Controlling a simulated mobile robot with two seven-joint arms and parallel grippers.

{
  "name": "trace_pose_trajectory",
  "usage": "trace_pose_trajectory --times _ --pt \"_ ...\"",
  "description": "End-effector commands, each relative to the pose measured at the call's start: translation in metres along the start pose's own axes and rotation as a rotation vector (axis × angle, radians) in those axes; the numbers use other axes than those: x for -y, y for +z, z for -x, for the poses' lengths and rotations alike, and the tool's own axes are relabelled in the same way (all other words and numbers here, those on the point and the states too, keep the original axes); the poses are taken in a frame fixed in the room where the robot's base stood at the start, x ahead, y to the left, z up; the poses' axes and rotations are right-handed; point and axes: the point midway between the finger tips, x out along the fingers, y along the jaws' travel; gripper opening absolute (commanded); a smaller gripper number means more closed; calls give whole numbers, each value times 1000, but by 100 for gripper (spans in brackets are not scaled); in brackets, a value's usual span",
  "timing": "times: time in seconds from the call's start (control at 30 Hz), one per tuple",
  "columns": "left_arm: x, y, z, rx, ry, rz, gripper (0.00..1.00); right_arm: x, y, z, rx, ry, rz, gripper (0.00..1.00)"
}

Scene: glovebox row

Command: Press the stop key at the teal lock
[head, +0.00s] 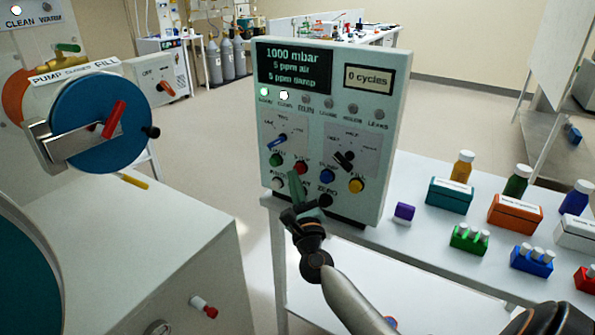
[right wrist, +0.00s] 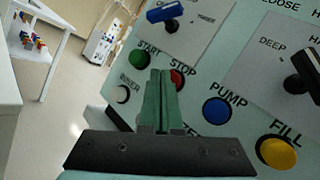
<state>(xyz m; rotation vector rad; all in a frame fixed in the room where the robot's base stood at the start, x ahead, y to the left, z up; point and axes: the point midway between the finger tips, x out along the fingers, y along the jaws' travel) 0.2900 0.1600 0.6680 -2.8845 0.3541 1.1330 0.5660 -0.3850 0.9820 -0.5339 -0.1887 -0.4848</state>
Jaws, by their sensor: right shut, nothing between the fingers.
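A pale green control panel (head: 328,235) stands upright on a white table. Its red stop key (head: 301,167) is on the lower left, right of the green start key (head: 276,159). My right gripper (head: 295,178) is in front of these keys, its green fingers shut and empty. In the right wrist view, the fingertips (right wrist: 164,75) overlap the left part of the red stop key (right wrist: 178,79), under the word STOP. The start key (right wrist: 138,58) is left of them. I cannot tell whether the tips touch the panel. My left gripper is not in view.
The panel also has blue pump (head: 327,176) and yellow fill (head: 356,185) keys, and a black knob (head: 344,160). Coloured bottles and boxes, including a teal box (head: 449,196), stand right of it. A blue round door (head: 105,105) is at left.

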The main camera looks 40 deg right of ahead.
Motion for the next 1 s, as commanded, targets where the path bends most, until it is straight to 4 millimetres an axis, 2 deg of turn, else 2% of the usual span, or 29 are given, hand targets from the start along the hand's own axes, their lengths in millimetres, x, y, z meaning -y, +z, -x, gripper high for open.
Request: trace_pose_trajectory --times 1.0 --pt "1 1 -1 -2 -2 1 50 6 -5 -7 -1 -3 0 0"
